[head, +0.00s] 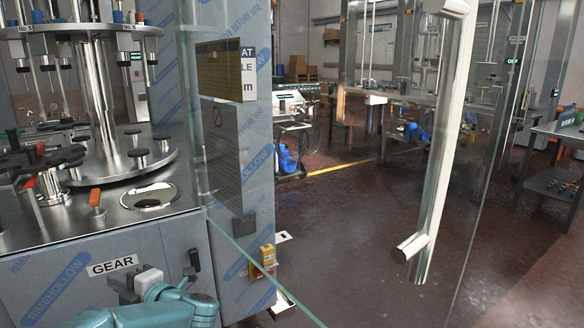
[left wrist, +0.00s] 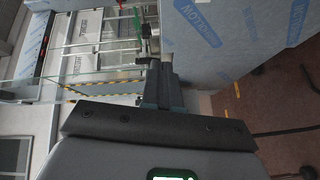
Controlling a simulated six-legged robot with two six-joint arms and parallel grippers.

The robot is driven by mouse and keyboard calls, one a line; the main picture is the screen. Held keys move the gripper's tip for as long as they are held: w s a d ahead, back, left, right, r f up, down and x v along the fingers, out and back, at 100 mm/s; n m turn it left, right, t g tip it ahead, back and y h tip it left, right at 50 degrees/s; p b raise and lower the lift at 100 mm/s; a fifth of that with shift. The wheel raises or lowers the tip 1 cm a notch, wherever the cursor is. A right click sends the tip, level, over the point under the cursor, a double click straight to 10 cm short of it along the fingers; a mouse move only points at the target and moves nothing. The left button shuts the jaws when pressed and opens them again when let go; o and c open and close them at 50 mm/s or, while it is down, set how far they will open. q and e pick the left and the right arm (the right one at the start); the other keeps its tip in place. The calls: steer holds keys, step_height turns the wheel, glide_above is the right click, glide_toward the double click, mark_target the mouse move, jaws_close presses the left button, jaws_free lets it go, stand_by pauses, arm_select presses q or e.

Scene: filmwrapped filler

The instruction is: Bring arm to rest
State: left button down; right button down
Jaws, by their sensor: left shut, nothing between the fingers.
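My left arm comes in at the bottom left of the head view, with its teal links folded low in front of the film-wrapped filler cabinet (head: 60,270). My left gripper (head: 124,288) is small and dark there, partly hidden by the arm's own parts. It is shut and empty. In the left wrist view the gripper (left wrist: 150,62) points up the picture, with nothing held. Film-wrapped panels (left wrist: 240,30) show beyond it; I cannot tell whether it touches them. My right gripper is in neither view.
A glass door with a steel bar handle (head: 447,150) stands close in front on the right. The filler's round table (head: 115,165) is at left. A yellow switch box (head: 262,262) is by the cabinet's corner. Open reddish floor (head: 340,230) lies beyond the glass.

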arm_select(q)
steer(key=s+d+f+m+t+h+p, duration=0.1)
steer(key=s+d+f+m+h+p, duration=0.15)
steer(key=f+m+h, duration=0.55)
steer(key=s+d+f+m+t+h+p, duration=0.15)
steer(key=d+f+m+p, duration=0.35)
steer(key=f, duration=0.7)
steer(key=s+d+f+m+g+h, duration=0.3)
steer(key=s+d+m, duration=0.1)
steer(key=s, duration=0.4)
steer(key=s+d+f+m+g+h, duration=0.3)
steer(key=s+d+f+m+h, duration=0.1)
steer(key=s, duration=0.5)
steer(key=s+d+f+m+g+h, duration=0.3)
steer(key=s+d+f+m, duration=0.1)
steer(key=s+d, duration=0.3)
steer(key=shift+s+d+m+h, duration=0.3)
steer(key=shift+s+m+h, duration=0.05)
steer(key=shift+s+m, duration=0.4)
